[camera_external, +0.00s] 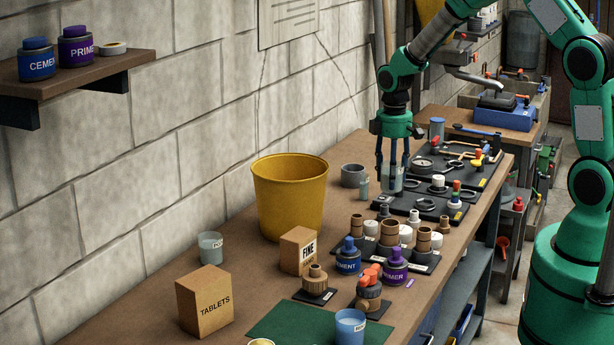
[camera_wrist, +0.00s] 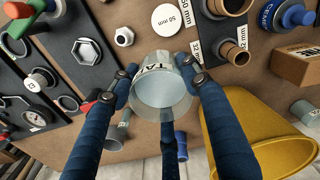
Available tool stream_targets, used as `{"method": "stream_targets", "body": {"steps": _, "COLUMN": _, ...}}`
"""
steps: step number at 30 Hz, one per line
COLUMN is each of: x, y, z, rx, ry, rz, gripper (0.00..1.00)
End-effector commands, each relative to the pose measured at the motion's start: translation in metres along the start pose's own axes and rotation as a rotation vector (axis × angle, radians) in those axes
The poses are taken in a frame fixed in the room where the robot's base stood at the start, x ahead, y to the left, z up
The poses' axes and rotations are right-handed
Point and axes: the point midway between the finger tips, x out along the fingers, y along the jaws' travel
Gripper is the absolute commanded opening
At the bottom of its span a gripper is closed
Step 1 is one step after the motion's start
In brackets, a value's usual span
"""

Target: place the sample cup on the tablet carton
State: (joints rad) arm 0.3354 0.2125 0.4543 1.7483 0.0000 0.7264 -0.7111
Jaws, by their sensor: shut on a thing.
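The sample cup (camera_external: 391,183) is a clear, pale cup with a partly readable label. My gripper (camera_external: 392,172) is shut around its sides and holds it upright over the dark trays, at the far part of the bench. In the wrist view the cup (camera_wrist: 162,90) sits between the blue fingers of my gripper (camera_wrist: 160,85). The tablet carton (camera_external: 205,303) is a brown box marked TABLETS, standing at the near left of the bench, well apart from my gripper. Its top is bare. I cannot make out the carton in the wrist view.
A yellow bucket (camera_external: 290,200) stands between my gripper and the carton. A FINE box (camera_external: 298,251), another clear cup (camera_external: 210,247) and a blue cup (camera_external: 350,327) stand near the carton. Fittings and bottles crowd the right edge. A wall shelf (camera_external: 85,72) juts out at upper left.

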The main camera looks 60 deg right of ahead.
Motion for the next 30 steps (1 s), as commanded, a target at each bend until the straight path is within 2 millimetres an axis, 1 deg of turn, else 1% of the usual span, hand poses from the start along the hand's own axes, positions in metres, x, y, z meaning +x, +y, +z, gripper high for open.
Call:
{"method": "stream_targets", "body": {"steps": 1, "x": -0.017, "y": 0.001, "z": -0.002, "rx": 0.000, "ry": 0.005, "rz": 0.004, "gripper": 0.16}}
{"method": "stream_targets", "body": {"steps": 3, "x": -0.036, "y": 0.001, "z": -0.001, "rx": 0.000, "ry": 0.004, "rz": 0.003, "gripper": 0.16}}
{"method": "stream_targets", "body": {"steps": 6, "x": -0.062, "y": 0.001, "z": -0.001, "rx": 0.000, "ry": 0.004, "rz": 0.003, "gripper": 0.16}}
{"method": "stream_targets", "body": {"steps": 12, "x": -0.108, "y": 0.001, "z": -0.001, "rx": 0.000, "ry": 0.003, "rz": 0.003, "gripper": 0.16}}
{"method": "stream_targets", "body": {"steps": 13, "x": -0.104, "y": -0.006, "z": -0.006, "rx": -0.004, "ry": -0.001, "rz": -0.001, "gripper": 0.16}}
{"method": "stream_targets", "body": {"steps": 20, "x": -0.105, "y": -0.036, "z": -0.038, "rx": -0.007, "ry": -0.001, "rz": -0.001, "gripper": 0.16}}
{"method": "stream_targets", "body": {"steps": 23, "x": -0.106, "y": -0.053, "z": -0.055, "rx": -0.009, "ry": 0.000, "rz": 0.000, "gripper": 0.16}}
{"method": "stream_targets", "body": {"steps": 26, "x": -0.107, "y": -0.076, "z": -0.074, "rx": -0.010, "ry": -0.001, "rz": -0.001, "gripper": 0.16}}
{"method": "stream_targets", "body": {"steps": 30, "x": -0.108, "y": -0.111, "z": -0.102, "rx": -0.013, "ry": 0.000, "rz": -0.001, "gripper": 0.16}}
